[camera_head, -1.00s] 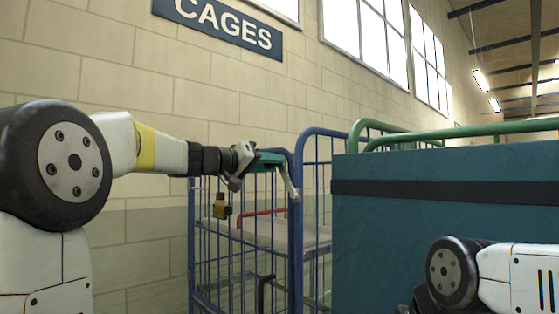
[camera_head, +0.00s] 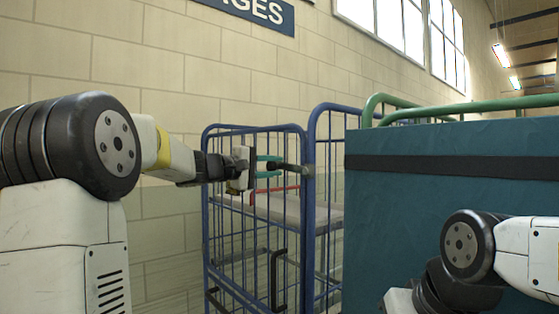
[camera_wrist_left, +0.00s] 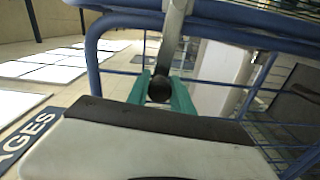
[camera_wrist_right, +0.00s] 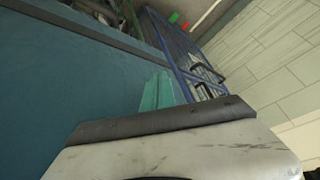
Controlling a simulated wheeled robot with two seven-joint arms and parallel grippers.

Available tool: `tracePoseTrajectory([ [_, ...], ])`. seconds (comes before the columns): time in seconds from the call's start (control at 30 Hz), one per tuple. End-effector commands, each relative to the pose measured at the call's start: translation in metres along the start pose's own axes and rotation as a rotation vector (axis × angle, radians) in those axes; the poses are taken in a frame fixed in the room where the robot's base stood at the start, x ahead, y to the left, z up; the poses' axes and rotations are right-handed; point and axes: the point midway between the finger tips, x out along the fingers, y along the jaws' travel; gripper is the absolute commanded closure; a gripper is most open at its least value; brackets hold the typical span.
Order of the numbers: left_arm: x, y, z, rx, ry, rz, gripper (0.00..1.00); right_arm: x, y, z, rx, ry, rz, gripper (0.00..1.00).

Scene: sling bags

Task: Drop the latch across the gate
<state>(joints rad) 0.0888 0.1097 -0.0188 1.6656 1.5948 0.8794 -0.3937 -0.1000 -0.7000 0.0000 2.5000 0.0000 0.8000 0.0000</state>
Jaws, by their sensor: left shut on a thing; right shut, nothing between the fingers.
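The latch (camera_head: 291,167) is a short bar with a dark knob, joined to the blue post between the cage's panels. It lies close to level, reaching left across the edge of the blue mesh gate (camera_head: 285,225). My left gripper (camera_head: 268,167) has teal fingers shut on the latch's knob end. In the left wrist view the dark knob (camera_wrist_left: 160,89) sits between the fingers, with the grey bar (camera_wrist_left: 174,38) running away from them. My right gripper (camera_wrist_right: 158,91) is shut and empty beside the teal box; its fingers are out of the head view.
A large teal box (camera_head: 440,220) with a dark band fills the right side, in front of green rails (camera_head: 460,108). A pale block wall (camera_head: 150,60) stands behind the cage.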

Motion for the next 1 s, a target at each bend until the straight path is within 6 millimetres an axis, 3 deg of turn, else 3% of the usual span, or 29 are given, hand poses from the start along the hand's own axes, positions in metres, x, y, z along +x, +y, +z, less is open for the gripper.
tracePoseTrajectory([
  [0.3,0.000,-0.011,0.000,-0.107,0.001,-0.001,1.00,0.000,0.000,0.000,0.000,0.000,0.000,1.00],
  [0.8,0.000,-0.015,0.001,-0.127,0.000,-0.003,1.00,0.000,0.000,0.000,0.000,0.000,0.000,1.00],
  [0.83,0.000,-0.015,0.001,-0.127,0.000,-0.003,0.71,0.000,0.000,0.000,0.000,0.000,0.000,1.00],
  [0.93,0.000,-0.015,0.001,-0.127,0.001,-0.003,0.51,0.000,0.000,0.000,0.000,0.000,0.000,1.00],
  [1.0,0.000,-0.014,0.001,-0.126,0.000,-0.002,0.51,0.000,0.000,0.000,0.000,0.000,0.000,1.00],
])
